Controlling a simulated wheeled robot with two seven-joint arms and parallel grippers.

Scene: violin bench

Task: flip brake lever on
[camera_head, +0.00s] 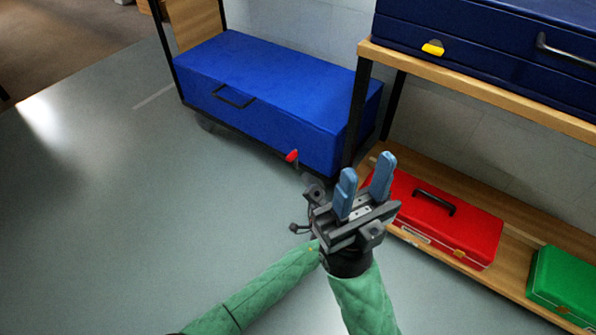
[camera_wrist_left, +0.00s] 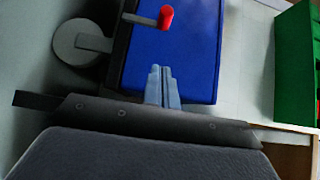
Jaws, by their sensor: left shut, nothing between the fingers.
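The brake lever's red knob (camera_head: 291,155) shows low at the front right of a cart carrying a blue case (camera_head: 265,85). In the left wrist view the red knob (camera_wrist_left: 166,17) sits at the end of a short grey bar, beside a caster wheel (camera_wrist_left: 80,42). My left gripper (camera_wrist_left: 161,69) is shut and empty, its blue fingertips pointing toward the knob and apart from it in the picture. In the head view it is mostly hidden behind my right gripper. My right gripper (camera_head: 365,180) is open, fingers apart, with nothing between them.
A wooden shelf unit stands at right. Its lower board (camera_head: 515,255) holds a red case (camera_head: 450,225) and a green case (camera_head: 565,280). A dark blue case (camera_head: 480,50) lies on the upper board. The grey floor (camera_head: 120,200) at left is clear.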

